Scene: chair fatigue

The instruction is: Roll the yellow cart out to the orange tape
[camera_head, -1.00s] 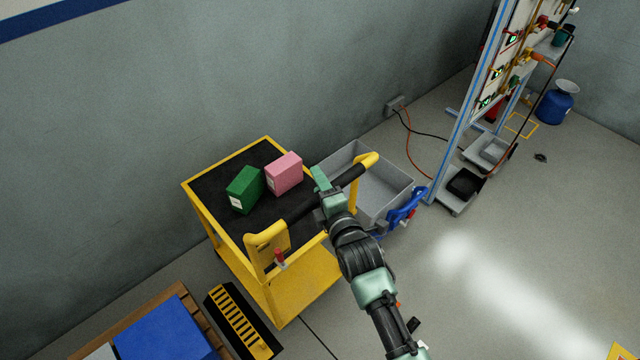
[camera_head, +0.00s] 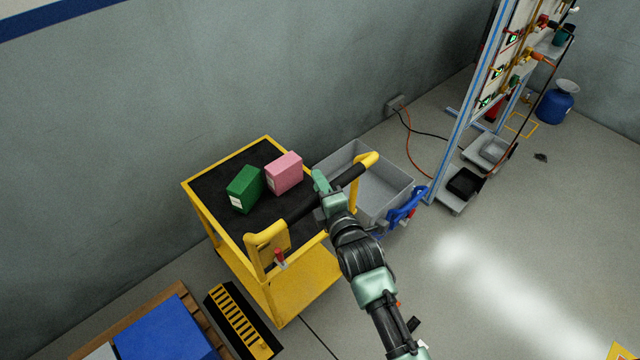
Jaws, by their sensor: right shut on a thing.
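The yellow cart (camera_head: 300,288) stands by the grey wall, with a black top mat and a raised handle bar (camera_head: 300,208) with a black grip on its near side. A green box (camera_head: 244,189) and a pink box (camera_head: 284,173) sit on its top. My right gripper (camera_head: 322,187) is at the handle, shut on its black grip near the right end. The fingertips are partly hidden by the gripper's own body. A bit of yellow-orange (camera_head: 622,352) shows at the bottom right corner; I cannot tell whether it is the tape. My left gripper is not in view.
A grey bin with blue handles (camera_head: 385,190) stands close to the cart's right side. A wooden pallet with a blue thing (camera_head: 165,330) and a black-and-yellow striped ramp (camera_head: 238,318) lie at the lower left. A rack (camera_head: 470,110) stands at the upper right. Floor is clear at the lower right.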

